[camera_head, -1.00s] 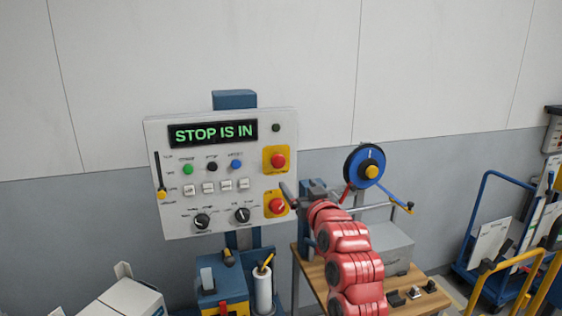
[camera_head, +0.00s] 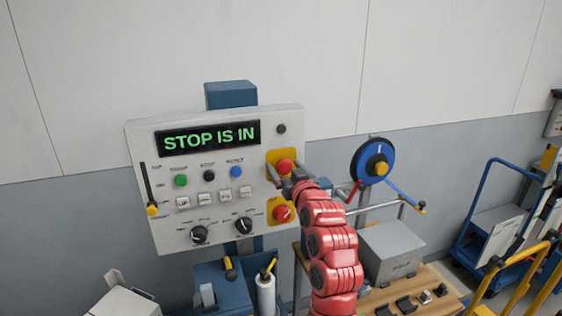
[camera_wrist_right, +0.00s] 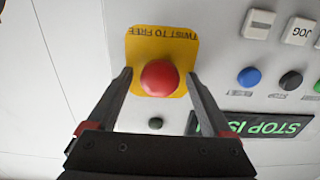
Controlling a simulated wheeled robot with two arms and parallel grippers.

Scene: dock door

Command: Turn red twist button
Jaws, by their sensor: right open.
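A white control panel (camera_head: 145,160) has two red buttons on yellow plates at its right side. The upper red button (camera_head: 285,166) is just beyond my right gripper (camera_head: 283,179). In the wrist view this red button (camera_wrist_right: 160,78) sits on a yellow plate (camera_wrist_right: 147,38) reading "TWIST TO FREE" upside down. My right fingers are open, one on each side of the button in that view, with visible gaps. I cannot tell whether the tips reach around it. The lower red button (camera_head: 282,214) is below my gripper. The display (camera_head: 208,138) reads "STOP IS IN". My left gripper is not in view.
Coloured push buttons, a slider (camera_head: 150,190) and two black knobs (camera_head: 199,234) fill the rest of the panel. A blue reel (camera_head: 374,161) and a grey box (camera_head: 395,248) stand right of my arm. A blue cart (camera_head: 490,215) is farther right.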

